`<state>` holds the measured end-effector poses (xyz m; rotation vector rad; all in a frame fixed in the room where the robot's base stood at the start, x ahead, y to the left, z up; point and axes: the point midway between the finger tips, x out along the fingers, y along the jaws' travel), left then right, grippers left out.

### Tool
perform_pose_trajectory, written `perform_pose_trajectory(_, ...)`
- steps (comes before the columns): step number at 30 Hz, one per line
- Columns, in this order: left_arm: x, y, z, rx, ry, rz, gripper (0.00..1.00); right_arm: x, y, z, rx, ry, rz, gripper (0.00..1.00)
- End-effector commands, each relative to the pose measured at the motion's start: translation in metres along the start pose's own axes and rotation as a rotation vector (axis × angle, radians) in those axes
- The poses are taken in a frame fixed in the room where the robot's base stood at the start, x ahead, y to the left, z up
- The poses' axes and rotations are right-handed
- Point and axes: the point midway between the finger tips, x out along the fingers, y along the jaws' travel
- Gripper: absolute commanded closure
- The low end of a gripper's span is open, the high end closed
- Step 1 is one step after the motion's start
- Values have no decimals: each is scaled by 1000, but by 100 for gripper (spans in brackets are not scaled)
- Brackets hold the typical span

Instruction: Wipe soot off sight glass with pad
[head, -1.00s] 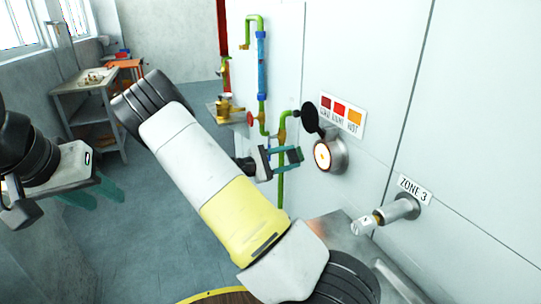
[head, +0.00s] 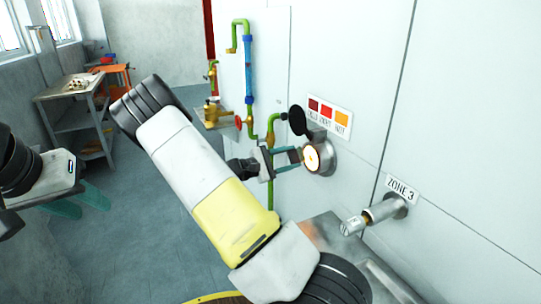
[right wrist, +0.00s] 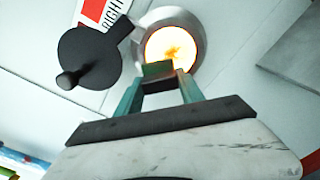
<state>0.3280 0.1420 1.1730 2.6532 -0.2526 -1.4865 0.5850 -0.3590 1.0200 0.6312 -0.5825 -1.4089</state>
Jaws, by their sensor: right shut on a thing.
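The sight glass (head: 310,158) glows white-yellow in a round metal housing (head: 328,158) on the wall. It also shows in the right wrist view (right wrist: 168,38), with a darker orange blotch near its middle. My right gripper (head: 290,158) is shut on a dark pad (right wrist: 157,69), held between its green fingertips. The pad is right at the glass and overlaps its lower edge in the right wrist view; I cannot tell whether they touch. My left gripper (head: 80,204) is at the far left, its green fingers apart and empty.
A black round cover (head: 297,120) is swung up beside the glass, under a red-orange colour label (head: 329,116). A metal handle (head: 378,213) sticks out below the ZONE 3 sign (head: 402,189). Green and blue pipes (head: 249,80) run at left. A workbench (head: 75,95) stands far back.

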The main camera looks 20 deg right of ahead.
Motion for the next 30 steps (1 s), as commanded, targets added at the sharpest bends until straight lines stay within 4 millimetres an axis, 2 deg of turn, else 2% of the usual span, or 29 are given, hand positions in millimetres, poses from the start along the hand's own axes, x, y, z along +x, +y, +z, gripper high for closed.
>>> perform_pose_trajectory(30, 0, 0, 0, 0, 0, 0, 64, 18, 0, 0, 1, -1, 0, 87)
